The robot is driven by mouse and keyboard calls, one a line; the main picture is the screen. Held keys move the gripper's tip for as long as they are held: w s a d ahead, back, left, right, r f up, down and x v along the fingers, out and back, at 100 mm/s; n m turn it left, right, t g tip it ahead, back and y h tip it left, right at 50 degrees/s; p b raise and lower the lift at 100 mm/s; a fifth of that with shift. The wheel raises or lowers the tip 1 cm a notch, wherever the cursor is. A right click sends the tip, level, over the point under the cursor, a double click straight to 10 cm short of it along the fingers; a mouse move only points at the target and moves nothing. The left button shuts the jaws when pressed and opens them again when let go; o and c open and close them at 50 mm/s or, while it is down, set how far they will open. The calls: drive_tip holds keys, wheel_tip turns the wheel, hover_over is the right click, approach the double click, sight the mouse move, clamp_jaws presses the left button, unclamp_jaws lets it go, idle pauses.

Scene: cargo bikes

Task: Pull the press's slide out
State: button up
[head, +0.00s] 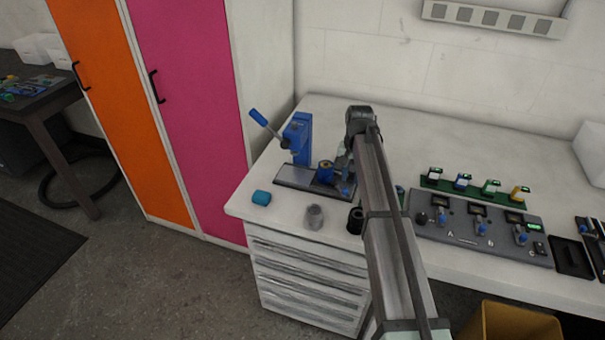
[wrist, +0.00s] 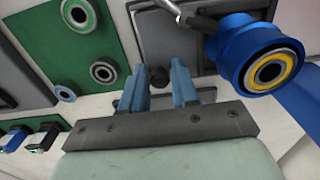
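The blue press (head: 300,135) stands at the back left of the white bench on a dark base plate (head: 290,178). In the wrist view the blue part with a yellow-ringed bore (wrist: 268,72) is at the upper right. A grey plate (wrist: 180,45), which looks like the slide, lies left of it, with a small dark round knob (wrist: 158,76) at its near edge. My gripper (wrist: 160,88) has its two blue fingers apart, one on each side of the knob; contact is not clear. In the head view my gripper (head: 346,186) is at the base's right end, partly hidden by my arm.
A green board (wrist: 55,45) with bearing rings is beside the gripper. A control panel (head: 480,228) lies to the right.

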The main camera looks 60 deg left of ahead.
drive_tip(key=shift+w+r, duration=0.1)
drive_tip(key=shift+r, duration=3.55)
